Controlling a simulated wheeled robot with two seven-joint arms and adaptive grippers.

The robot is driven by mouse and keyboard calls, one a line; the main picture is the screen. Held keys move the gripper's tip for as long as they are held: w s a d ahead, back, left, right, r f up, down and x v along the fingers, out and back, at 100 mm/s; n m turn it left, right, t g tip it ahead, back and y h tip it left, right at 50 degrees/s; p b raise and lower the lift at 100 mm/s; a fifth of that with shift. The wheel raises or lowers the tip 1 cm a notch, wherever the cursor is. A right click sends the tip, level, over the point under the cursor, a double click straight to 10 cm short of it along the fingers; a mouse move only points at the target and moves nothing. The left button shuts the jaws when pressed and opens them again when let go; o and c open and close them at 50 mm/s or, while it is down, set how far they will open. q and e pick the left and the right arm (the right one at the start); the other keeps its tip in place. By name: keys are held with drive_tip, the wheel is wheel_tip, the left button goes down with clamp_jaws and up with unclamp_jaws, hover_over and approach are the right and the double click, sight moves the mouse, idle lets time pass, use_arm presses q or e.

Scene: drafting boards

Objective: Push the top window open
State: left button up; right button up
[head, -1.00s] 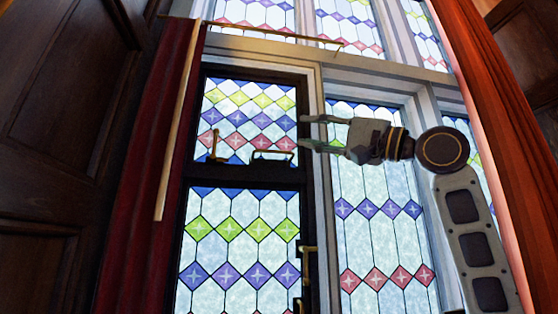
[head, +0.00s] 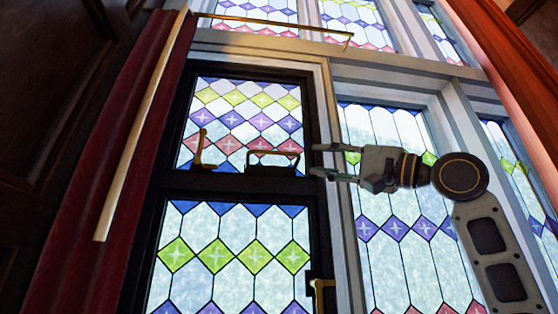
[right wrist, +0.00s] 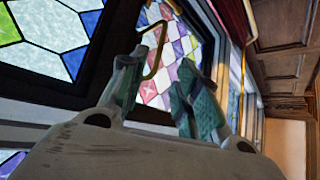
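The top window (head: 248,108) is a dark-framed stained-glass pane in the upper left of the head view. It looks shut in its frame. A brass handle (head: 272,155) sits on its lower rail, with a brass stay (head: 200,150) left of it. My right gripper (head: 318,160) is open and empty, just right of the handle in the picture and level with it. In the right wrist view the brass handle (right wrist: 156,45) shows beyond and between the open fingers (right wrist: 158,92), with no clear contact. My left gripper is not in view.
A larger dark-framed window (head: 235,255) with a brass latch (head: 320,292) lies below. A pale mullion (head: 345,240) stands right of it. Red curtains hang at both sides, the left one (head: 100,190) beside a long brass rod (head: 140,130).

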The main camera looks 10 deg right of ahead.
sight(278, 154)
drive_tip(key=shift+p+x, duration=2.7)
drive_tip(key=shift+x, duration=4.25)
drive_tip(key=shift+d, duration=0.1)
clamp_jaws()
drive_tip(key=shift+w, duration=0.1)
